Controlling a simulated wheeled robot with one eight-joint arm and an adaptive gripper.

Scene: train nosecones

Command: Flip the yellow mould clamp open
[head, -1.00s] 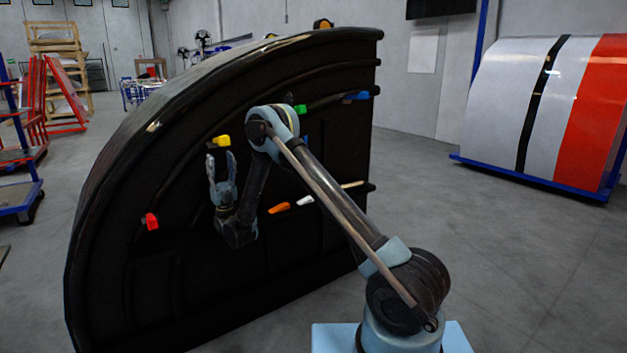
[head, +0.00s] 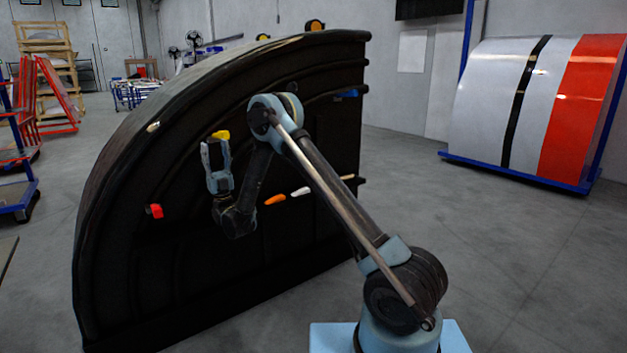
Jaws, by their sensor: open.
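The yellow mould clamp (head: 221,134) sits on the face of the large black curved mould (head: 130,270), in its upper middle part. My gripper (head: 215,147) points upward in front of the mould, with its two fingers apart and nothing between them that I can make out. The fingertips are just below and around the yellow clamp in the picture. The clamp's lower part is hidden behind the fingers. I cannot tell whether the fingers touch the clamp or how far in front of it they are.
Other clamps on the mould are red (head: 155,211), orange (head: 275,199), white (head: 300,191) and blue (head: 346,94). My arm crosses in front of the mould's right part. A white and red curved panel (head: 510,100) stands at the right. Grey floor between is clear.

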